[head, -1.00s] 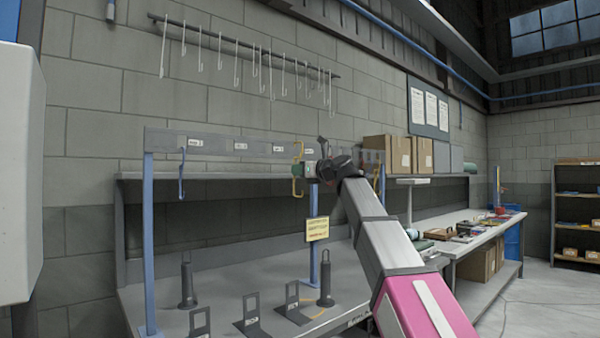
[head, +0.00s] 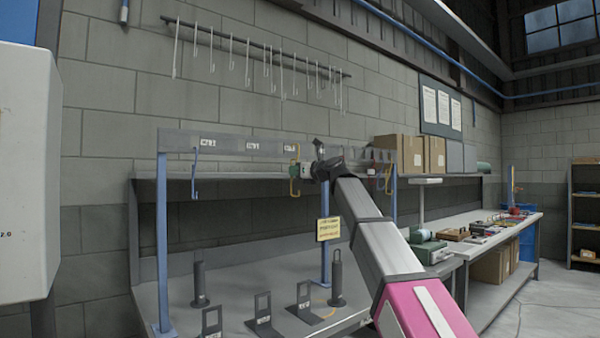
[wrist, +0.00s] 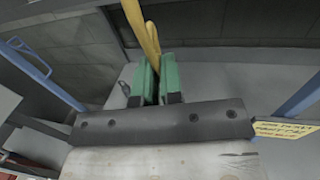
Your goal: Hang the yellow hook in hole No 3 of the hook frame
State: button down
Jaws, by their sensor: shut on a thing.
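The hook frame is a grey labelled rail (head: 225,143) on blue posts, above the bench. Label No 3 (head: 291,148) is the right one of the labels I can see. A blue hook (head: 195,172) hangs from the rail at the left, near the first label. The yellow hook (head: 294,184) is upright just below label No 3. My gripper (head: 304,171) comes from the right and is shut on it. In the wrist view the green jaws (wrist: 155,82) pinch the yellow hook (wrist: 142,32). I cannot tell whether its top touches the rail.
A yellow sign (head: 328,229) hangs below the rail near a blue post. Dark stands (head: 260,314) are on the grey bench (head: 240,280). White hooks hang from a wall bar (head: 260,47). Boxes (head: 400,154) stand on the shelf.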

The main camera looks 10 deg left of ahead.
jog(key=shift+w+a, duration=0.3)
jog(key=shift+a, duration=0.15)
jog(key=shift+w+a, duration=0.25)
jog(key=shift+a, duration=0.25)
dwell(0.5)
jog(key=shift+x, duration=1.05)
jog(key=shift+x, duration=1.45)
jog(key=shift+f, duration=1.3)
jog(key=c, duration=1.2)
grip_release()
